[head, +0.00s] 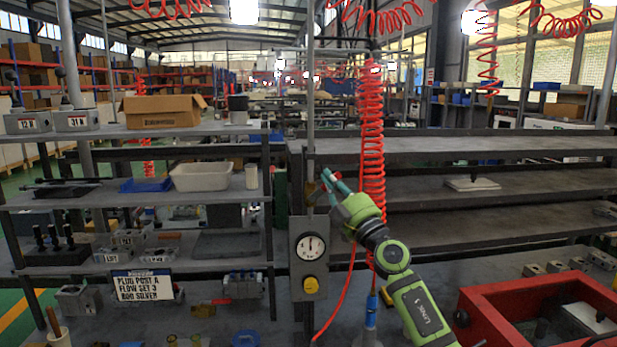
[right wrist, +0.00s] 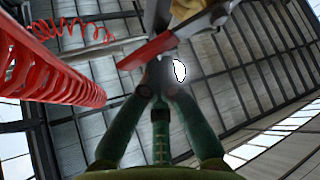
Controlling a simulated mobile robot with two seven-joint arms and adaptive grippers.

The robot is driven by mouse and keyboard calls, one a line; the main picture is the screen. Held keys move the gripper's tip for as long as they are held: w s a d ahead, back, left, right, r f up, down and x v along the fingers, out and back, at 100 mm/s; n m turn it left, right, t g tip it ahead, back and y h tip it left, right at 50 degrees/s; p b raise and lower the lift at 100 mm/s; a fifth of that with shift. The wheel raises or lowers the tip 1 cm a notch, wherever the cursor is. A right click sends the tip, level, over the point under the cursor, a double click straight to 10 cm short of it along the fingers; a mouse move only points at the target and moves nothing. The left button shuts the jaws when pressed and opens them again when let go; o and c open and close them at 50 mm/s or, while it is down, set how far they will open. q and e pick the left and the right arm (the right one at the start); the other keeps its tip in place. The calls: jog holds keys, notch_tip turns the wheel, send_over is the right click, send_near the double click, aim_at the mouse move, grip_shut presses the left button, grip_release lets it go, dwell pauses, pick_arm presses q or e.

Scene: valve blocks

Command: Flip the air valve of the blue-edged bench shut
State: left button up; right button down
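The air valve has a red lever (right wrist: 146,50) and a brass-coloured body (right wrist: 195,10) in the right wrist view. In the head view the brass body (head: 311,192) sits on the upright grey pipe above a gauge box, and the fingers partly cover the lever. My right gripper (head: 325,182) is raised at the valve. In the right wrist view its green fingers come together, tips (right wrist: 160,78) just below the lever; I cannot tell whether they touch it. Nothing shows between them. No blue edge on the bench is clear. My left gripper is out of view.
The gauge box (head: 309,258) with a yellow knob hangs below the valve. A red coiled hose (head: 371,140) hangs close to the right gripper. Grey shelves stand on both sides. A red frame (head: 545,290) is at the lower right.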

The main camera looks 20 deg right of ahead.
jog(key=shift+s+d+f+m+t+h+b, duration=0.25)
jog(key=shift+f+m+h+b, duration=0.4)
jog(key=shift+m+h+b, duration=1.6)
jog(key=shift+w+d+f+m+t+h+b, duration=0.1)
jog(key=shift+d+f+m+h+b, duration=0.4)
jog(key=shift+m+h+b, duration=1.25)
jog(key=shift+s+d+f+m+t+h+b, duration=0.15)
jog(key=shift+f+m+h+b, duration=0.75)
jog(key=shift+m+h, duration=2)
jog(key=shift+r+m+y, duration=0.2)
jog(key=shift+m+y, duration=0.6)
notch_tip(320, 180, up, 4)
jog(key=p, duration=0.3)
jog(key=shift+w+d+r, duration=0.1)
jog(key=shift+w+d, duration=0.05)
jog(key=b+v, duration=0.3)
jog(key=v, duration=0.7)
